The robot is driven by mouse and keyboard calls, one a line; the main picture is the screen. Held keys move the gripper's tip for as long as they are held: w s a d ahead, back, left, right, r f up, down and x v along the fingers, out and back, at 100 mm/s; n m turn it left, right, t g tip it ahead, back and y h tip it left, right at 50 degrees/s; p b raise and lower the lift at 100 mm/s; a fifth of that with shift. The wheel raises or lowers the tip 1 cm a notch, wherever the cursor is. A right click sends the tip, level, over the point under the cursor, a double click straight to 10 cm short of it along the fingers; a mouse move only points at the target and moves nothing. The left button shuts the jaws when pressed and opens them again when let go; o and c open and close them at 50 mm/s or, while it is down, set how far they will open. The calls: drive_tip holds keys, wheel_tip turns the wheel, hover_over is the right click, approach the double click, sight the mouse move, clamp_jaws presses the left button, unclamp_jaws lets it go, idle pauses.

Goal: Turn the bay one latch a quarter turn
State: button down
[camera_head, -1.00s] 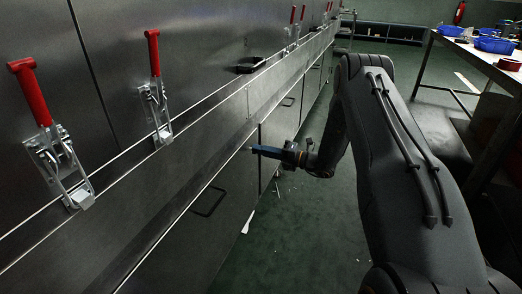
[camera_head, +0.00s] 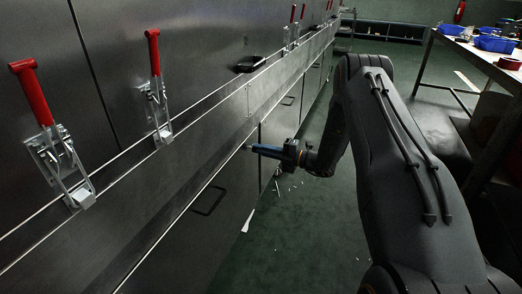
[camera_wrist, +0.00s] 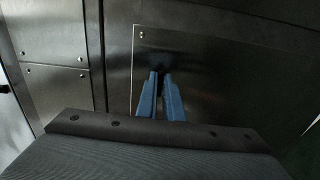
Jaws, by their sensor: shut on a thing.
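My gripper (camera_head: 254,148) reaches from the right to the lower steel panel of the dryer, its blue fingers pointing at the panel face. In the wrist view the two blue fingers (camera_wrist: 159,74) are nearly together, with their tips at a small dark latch (camera_wrist: 160,60) on the panel. The jaws are shut on this latch. The fingers hide most of it, so its angle cannot be told. In the head view only a tiny light spot shows at the fingertips.
Red-handled toggle clamps (camera_head: 32,95) (camera_head: 153,53) line the dryer wall at left. A dark pull handle (camera_head: 208,201) is on a lower panel. A workbench (camera_head: 478,62) with blue bins (camera_head: 495,44) stands at right. Green floor (camera_head: 310,225) is open between, with small litter.

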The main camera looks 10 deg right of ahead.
drive_tip(key=c, duration=1.9)
unclamp_jaws()
drive_tip(key=p+v, duration=0.1)
drive_tip(key=v, duration=0.6)
drive_tip(key=shift+s+d, duration=0.25)
drive_tip(key=shift+d, duration=0.05)
